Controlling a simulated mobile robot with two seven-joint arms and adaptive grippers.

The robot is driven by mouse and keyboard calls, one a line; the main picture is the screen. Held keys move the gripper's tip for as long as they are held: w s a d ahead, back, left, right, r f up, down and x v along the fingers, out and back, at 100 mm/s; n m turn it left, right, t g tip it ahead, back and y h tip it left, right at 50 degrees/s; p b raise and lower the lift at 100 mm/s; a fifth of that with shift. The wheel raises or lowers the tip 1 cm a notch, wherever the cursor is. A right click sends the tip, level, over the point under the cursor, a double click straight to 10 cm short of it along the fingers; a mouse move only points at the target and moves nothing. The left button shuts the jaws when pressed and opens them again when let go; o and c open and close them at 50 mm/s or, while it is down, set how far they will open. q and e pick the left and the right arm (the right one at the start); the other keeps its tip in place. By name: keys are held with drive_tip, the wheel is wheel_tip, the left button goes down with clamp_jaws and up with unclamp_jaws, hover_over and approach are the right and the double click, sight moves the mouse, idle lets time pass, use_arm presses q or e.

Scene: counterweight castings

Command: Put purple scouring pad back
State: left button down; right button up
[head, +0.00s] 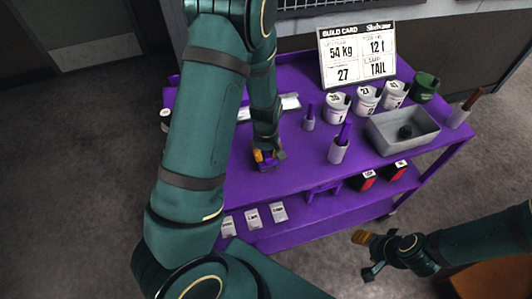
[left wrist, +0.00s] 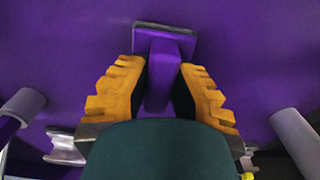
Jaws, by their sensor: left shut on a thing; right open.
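The purple scouring pad (left wrist: 165,40) has a purple handle block on a flat dark-edged base. In the left wrist view it stands between the orange fingers of my left gripper (left wrist: 156,90), which is shut on its handle. In the head view my left gripper (head: 267,157) is low over the purple cart top (head: 222,172), near its front left. There the pad is mostly hidden by the fingers and blends with the purple surface. I cannot tell whether its base touches the cart. My right gripper (head: 368,254) is open and empty, off the cart at the lower right.
A grey tray (head: 428,134) with a dark round thing stands at the right. White cups (head: 336,107) and a green cup (head: 425,86) stand before the build card (head: 358,54). A metal piece (head: 290,102) lies behind my left gripper.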

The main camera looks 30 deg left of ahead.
use_arm(q)
drive_tip(key=c, duration=1)
unclamp_jaws()
drive_tip(key=shift+f, duration=0.1)
drive_tip(key=shift+o, duration=0.2)
drive_tip(key=shift+r, duration=0.55)
wheel_tip(320, 180, up, 11)
drive_tip(key=p, duration=0.2)
drive_tip(key=shift+r, duration=0.15)
drive_tip(key=shift+d, duration=0.1)
